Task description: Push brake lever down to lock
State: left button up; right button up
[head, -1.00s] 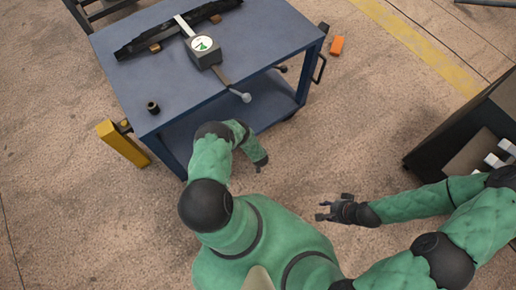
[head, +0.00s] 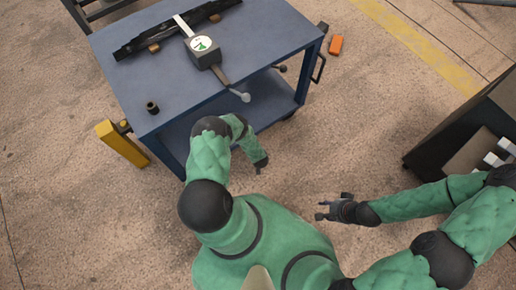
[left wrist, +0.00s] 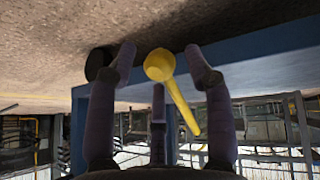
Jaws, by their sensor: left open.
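A yellow lever (left wrist: 182,98) with a rounded yellow end shows between the fingers of my left gripper (left wrist: 160,58) in the left wrist view. The gripper is open, with fingers on both sides of the lever. I cannot tell whether any finger touches it. I cannot make out this lever in the head view. The blue trolley (head: 190,78) stands in front of me, and its blue edge (left wrist: 262,42) also shows in the left wrist view. In the head view my left forearm hangs near the trolley's front side. My right gripper (head: 322,210) is open and empty, away from the trolley.
A grey device (head: 201,56) with a bar and round-ended handle lies on the trolley, near a dark rail (head: 150,42). A small black cylinder (head: 152,107) stands at the left corner, beside a yellow post (head: 122,143). An orange block (head: 336,44) lies on the floor.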

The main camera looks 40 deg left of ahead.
pick_arm(q)
jog(key=v, duration=0.9)
jog(key=shift+r, duration=0.2)
jog(key=shift+s, duration=0.15)
